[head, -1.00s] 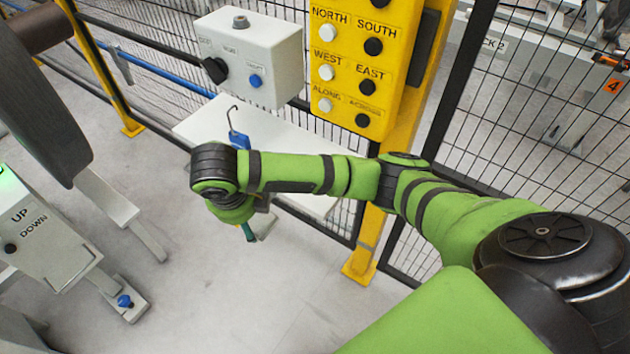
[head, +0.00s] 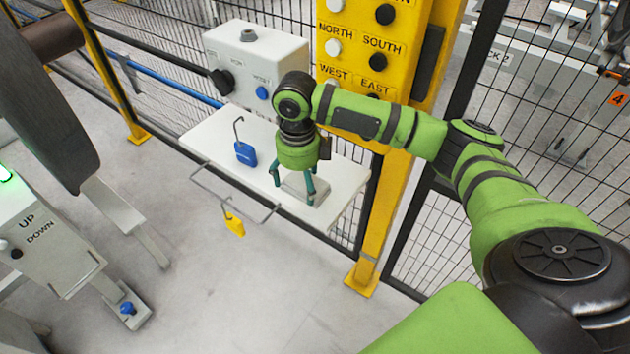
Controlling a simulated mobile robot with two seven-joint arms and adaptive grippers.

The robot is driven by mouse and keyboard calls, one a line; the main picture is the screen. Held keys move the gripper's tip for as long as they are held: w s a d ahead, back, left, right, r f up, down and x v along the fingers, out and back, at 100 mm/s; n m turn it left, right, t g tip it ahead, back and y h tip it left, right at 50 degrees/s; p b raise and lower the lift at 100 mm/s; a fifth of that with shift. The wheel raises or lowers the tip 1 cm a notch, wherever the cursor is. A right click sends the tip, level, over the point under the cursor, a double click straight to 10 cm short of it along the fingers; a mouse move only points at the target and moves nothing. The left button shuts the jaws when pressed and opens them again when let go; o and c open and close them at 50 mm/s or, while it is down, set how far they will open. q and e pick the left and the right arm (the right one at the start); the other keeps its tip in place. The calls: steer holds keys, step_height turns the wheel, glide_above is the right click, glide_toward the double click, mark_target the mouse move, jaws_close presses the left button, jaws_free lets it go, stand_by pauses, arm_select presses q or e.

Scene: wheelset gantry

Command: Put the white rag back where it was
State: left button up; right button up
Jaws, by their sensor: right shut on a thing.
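The white rag (head: 297,184) shows as a small pale grey-white piece between the teal fingers of my right gripper (head: 293,192). My right gripper points down and is shut on it, over the right part of the white shelf (head: 342,188). The rag is at or just above the shelf top; I cannot tell whether it touches. The fingers hide part of it. My left gripper is not in view.
A yellow padlock (head: 234,224) hangs from a wire rail at the shelf's front. Behind are a grey switch box (head: 270,60) and a yellow button panel (head: 352,62).

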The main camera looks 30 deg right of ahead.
mark_target(314, 174)
steer(key=d+f, duration=0.1)
steer(key=w+d+p, duration=0.1)
steer(key=d, duration=0.1)
steer(key=w+d+f, duration=0.1)
steer(key=shift+d+f, duration=0.3)
steer(key=shift+d, duration=0.05)
step_height(314, 174, down, 4)
steer(key=shift+s+r+p, duration=0.1)
steer(key=shift+p, duration=0.55)
steer(key=shift+d+p, duration=0.1)
steer(key=shift+p, duration=0.2)
steer(key=shift+f, duration=0.4)
steer(key=o, duration=1)
steer(key=shift+r, duration=0.1)
step_height(314, 174, up, 12)
steer(key=b, duration=0.1)
steer(key=shift+b, duration=0.3)
